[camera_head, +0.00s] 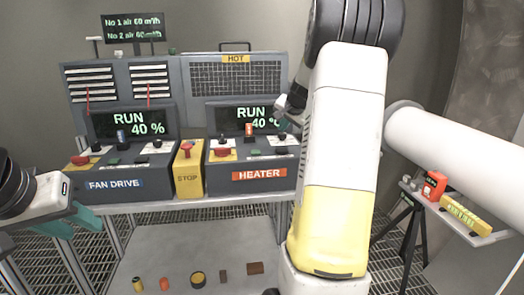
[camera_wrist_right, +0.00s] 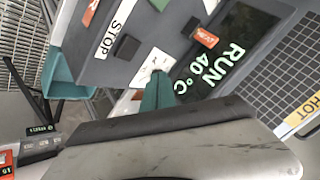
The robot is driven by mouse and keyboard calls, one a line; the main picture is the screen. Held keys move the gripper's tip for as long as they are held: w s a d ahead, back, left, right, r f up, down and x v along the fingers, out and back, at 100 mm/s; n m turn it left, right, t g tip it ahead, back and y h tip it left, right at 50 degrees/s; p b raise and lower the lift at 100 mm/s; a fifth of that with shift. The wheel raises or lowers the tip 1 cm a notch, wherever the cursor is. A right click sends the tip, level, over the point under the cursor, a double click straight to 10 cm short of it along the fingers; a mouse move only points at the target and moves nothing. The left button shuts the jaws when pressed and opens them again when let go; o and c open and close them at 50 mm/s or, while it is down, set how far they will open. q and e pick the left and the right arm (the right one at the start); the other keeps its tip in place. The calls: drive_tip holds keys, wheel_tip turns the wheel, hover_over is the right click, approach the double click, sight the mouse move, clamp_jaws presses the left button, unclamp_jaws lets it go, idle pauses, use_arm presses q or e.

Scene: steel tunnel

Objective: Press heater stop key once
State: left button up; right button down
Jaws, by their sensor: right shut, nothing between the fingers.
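The heater panel (camera_head: 250,165) has a red HEATER label, a red mushroom button and a display reading RUN 40 °C. In the right wrist view a dark square key (camera_wrist_right: 126,46) sits beside a STOP label (camera_wrist_right: 107,35). My right gripper (camera_wrist_right: 158,88) is shut and empty. Its teal tips are over or near the white dial plate (camera_wrist_right: 151,66), a little off the dark key; I cannot tell whether they touch. In the head view my right arm hides the panel's right side. My left gripper (camera_head: 72,220) is open and empty, left of the fan drive panel.
The fan drive panel (camera_head: 125,172) stands to the left. Several small parts lie on the lower shelf (camera_head: 150,255). A side stand (camera_head: 480,236) at right holds a red device.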

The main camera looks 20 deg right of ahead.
sight(283, 151)
drive_tip(key=shift+f, duration=2.75)
drive_tip(key=shift+f, duration=0.4)
drive_tip(key=shift+f, duration=0.5)
idle(0.4)
drive_tip(key=shift+r, duration=0.9)
drive_tip(key=shift+r, duration=2.55)
